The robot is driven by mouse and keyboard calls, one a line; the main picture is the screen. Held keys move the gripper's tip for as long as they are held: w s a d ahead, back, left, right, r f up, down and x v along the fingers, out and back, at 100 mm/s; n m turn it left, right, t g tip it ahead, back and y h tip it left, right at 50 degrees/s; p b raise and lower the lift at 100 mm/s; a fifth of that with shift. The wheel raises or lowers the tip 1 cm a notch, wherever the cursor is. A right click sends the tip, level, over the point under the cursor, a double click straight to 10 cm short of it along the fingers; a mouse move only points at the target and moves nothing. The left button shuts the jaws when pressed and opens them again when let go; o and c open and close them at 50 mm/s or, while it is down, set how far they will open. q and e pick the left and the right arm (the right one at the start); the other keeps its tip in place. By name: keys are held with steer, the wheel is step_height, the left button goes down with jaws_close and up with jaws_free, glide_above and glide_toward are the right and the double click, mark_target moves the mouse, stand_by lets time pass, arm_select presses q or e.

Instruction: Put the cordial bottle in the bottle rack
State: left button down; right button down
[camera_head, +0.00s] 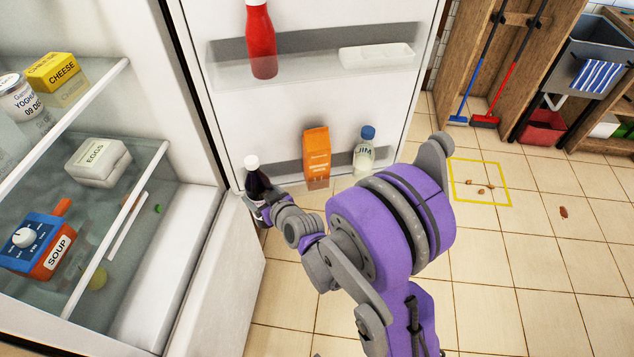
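A dark bottle with a white cap (254,181), which I take to be the cordial bottle, is at the left end of the lower door shelf. My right gripper (259,211) is at the bottle's lower part and looks shut on it. The wrist and fingers hide the bottle's base, so I cannot tell whether it touches the shelf. The lower door shelf (288,172), apparently the bottle rack, also holds an orange carton (316,155) and a JIM bottle with a blue cap (364,150). My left gripper is not in view.
The upper door shelf (300,72) holds a red bottle (262,40) and a white tray (377,56). The open fridge holds cheese (52,71), yoghurt (20,97), eggs (98,162) and soup (52,245). A yellow floor square (481,205) encloses small brown bits. Brooms and a cart stand at right.

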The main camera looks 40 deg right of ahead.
steer(key=s+d+r+n+y+b, duration=0.15)
steer(key=s+d+r+b, duration=0.25)
steer(key=s+d+r, duration=0.7)
steer(key=w+a+f+b, duration=0.1)
steer(key=w+a+f, duration=0.15)
steer(key=w, duration=1.45)
step_height(320, 180, down, 6)
steer(key=b, duration=0.1)
steer(key=shift+a+f, duration=0.1)
steer(key=shift+f, duration=0.05)
jaws_free()
